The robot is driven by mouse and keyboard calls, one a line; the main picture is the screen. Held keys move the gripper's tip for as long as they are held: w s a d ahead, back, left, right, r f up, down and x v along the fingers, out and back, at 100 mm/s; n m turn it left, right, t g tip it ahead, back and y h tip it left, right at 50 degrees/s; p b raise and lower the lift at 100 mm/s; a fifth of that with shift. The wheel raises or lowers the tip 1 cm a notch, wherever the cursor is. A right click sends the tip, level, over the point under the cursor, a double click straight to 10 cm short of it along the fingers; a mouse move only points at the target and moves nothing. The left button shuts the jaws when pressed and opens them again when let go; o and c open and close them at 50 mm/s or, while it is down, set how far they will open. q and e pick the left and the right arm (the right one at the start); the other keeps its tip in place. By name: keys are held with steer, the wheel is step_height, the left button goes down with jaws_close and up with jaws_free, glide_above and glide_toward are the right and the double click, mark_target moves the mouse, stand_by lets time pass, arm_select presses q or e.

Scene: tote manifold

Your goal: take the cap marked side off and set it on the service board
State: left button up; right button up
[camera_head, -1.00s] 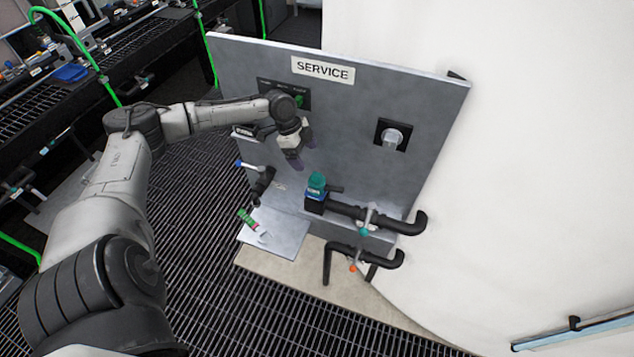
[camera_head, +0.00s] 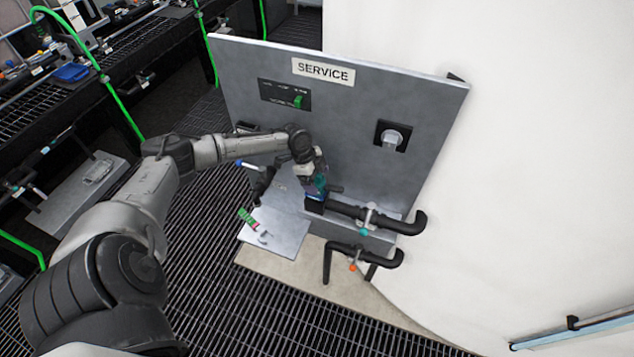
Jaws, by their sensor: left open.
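The cap (camera_head: 320,183), dark teal, sits upright on top of a black pipe fitting with a blue band (camera_head: 315,197). Its marking is too small to read from here. My left gripper (camera_head: 317,187) is open and has come down over the cap, with its fingers around or just beside it; I cannot tell whether they touch it. The gripper hides much of the cap. The service board is the grey upright panel (camera_head: 350,110) with a white SERVICE label (camera_head: 323,71). My right gripper is not in view.
Black pipes with a teal-handled valve (camera_head: 364,231) and an orange-handled valve (camera_head: 352,267) stand right of the fitting. A grey plate (camera_head: 285,238) holds a green and white tube (camera_head: 249,219). A dark panel (camera_head: 272,91) with a green part and a square socket (camera_head: 392,136) are on the board.

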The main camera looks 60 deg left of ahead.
arm_select(q)
steer(key=shift+f, duration=0.1)
steer(key=c, duration=1.1)
steer(key=shift+r, duration=0.75)
step_height(320, 180, up, 2)
steer(key=shift+r, duration=0.25)
steer(key=w+d+r, duration=0.1)
steer(key=d+r, duration=0.1)
steer(key=d, duration=0.1)
steer(key=w+d+r, duration=0.2)
steer(key=d, duration=0.2)
steer(key=w+d+r, duration=0.1)
steer(key=d+r, duration=0.2)
steer(key=shift+w+d+b, duration=0.25)
steer(key=shift+d+b, duration=0.15)
